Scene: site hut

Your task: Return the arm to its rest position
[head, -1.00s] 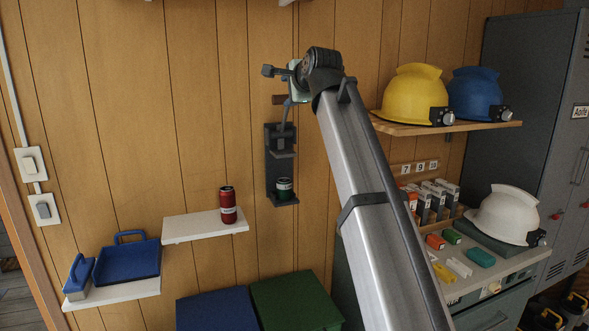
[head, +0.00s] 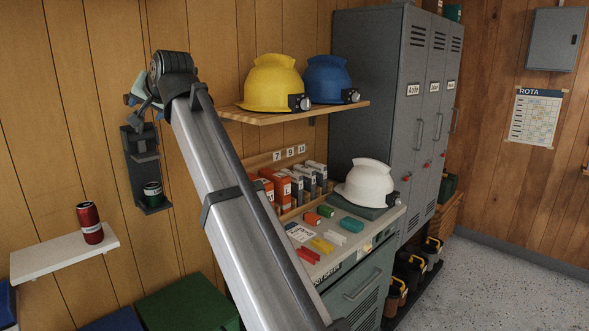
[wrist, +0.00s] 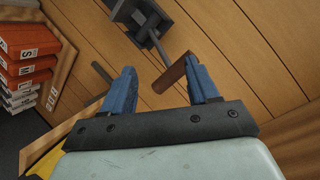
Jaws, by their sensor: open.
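My gripper (wrist: 160,88) shows in the wrist view with its two blue fingers spread apart. A brown bar (wrist: 174,76) lies beside the inner side of the right finger; I cannot tell whether they touch. Nothing is held between the fingers. In the head view my gripper (head: 138,104) is small and partly hidden behind my wrist, high in front of the wood wall. My arm reaches up to it from the bottom of the picture. Just below it is a dark wall bracket (head: 137,169) with a green can (head: 152,194) at its foot. The bracket's upper part also shows in the wrist view (wrist: 135,13).
A white shelf (head: 50,256) with a red can (head: 89,223) is at left. A wooden shelf (head: 290,113) holds yellow (head: 270,84) and blue (head: 326,78) helmets close right of my arm. Below are a white helmet (head: 365,182) and boxes.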

